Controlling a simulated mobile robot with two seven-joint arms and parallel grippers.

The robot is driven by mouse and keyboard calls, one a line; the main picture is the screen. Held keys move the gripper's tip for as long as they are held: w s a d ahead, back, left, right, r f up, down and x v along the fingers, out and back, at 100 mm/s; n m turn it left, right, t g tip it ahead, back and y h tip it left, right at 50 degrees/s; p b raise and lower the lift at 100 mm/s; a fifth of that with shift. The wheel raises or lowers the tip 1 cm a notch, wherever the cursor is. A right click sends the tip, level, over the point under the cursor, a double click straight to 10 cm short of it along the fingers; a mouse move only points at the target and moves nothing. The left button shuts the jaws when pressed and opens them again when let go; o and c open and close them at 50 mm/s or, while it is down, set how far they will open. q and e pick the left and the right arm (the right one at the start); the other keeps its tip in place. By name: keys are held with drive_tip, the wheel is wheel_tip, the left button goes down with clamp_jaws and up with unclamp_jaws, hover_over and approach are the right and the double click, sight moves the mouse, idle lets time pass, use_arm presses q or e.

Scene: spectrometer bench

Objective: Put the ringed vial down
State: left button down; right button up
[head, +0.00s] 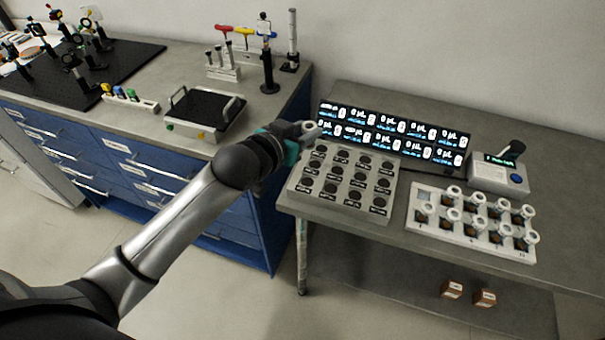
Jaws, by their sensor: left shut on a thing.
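My left gripper (308,133) is shut at the back left corner of the grey block with dark round wells (296,187). A small pale round top (309,126) shows between its fingers; it looks like the vial's cap, and the rest of the vial is hidden. I cannot tell whether it touches the block. A white rack (425,229) to the right holds several vials with white ringed caps (453,191). One spot at its back left corner has no vial. My right gripper is not in view.
A display panel (390,135) with several readouts stands close behind the block. A small instrument (498,175) stands at the back right. The left bench holds a black-topped device (205,108) and a tool stand (224,72). Two small boxes (452,289) lie on the lower shelf.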

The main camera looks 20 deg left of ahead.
use_arm(q)
wheel_tip(320, 180, down, 9)
drive_tip(key=shift+f+b, duration=0.2)
drive_tip(key=shift+b, duration=0.55)
wheel_tip(320, 180, down, 3)
drive_tip(key=shift+f+b, duration=0.15)
drive_tip(key=shift+b, duration=0.2)
drive_tip(key=shift+f, duration=0.1)
drive_tip(key=shift+f, duration=0.15)
drive_tip(key=c, duration=0.5)
unclamp_jaws()
